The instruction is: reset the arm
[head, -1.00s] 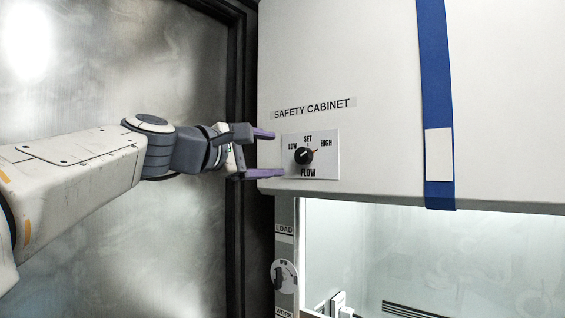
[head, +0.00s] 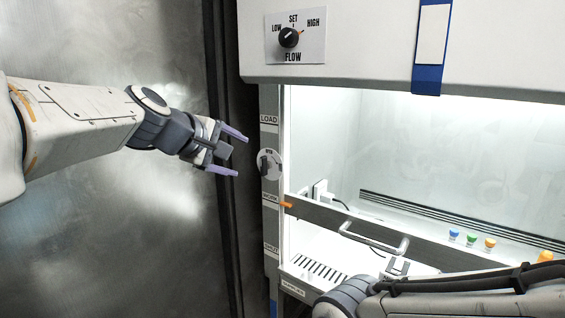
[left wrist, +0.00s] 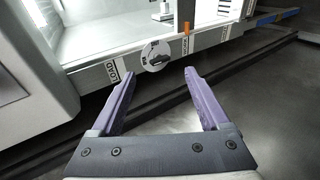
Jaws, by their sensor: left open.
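My left gripper (head: 232,152) is open and empty, in the left half of the head view. It is held left of the safety cabinet's side strip, apart from the flow knob (head: 289,37) and the lower round dial (head: 269,163). In the left wrist view its two purple fingers (left wrist: 158,88) are spread with nothing between them, and the round dial (left wrist: 156,54) lies beyond them. My right arm (head: 440,292) enters at the lower right of the head view. Its gripper is not clearly visible.
The safety cabinet has a lit interior and a dark sash bar (head: 330,216) with a handle (head: 374,240). Several small coloured-cap vials (head: 471,239) stand inside at the right. A dark metal wall (head: 90,230) is at the left, with free room before it.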

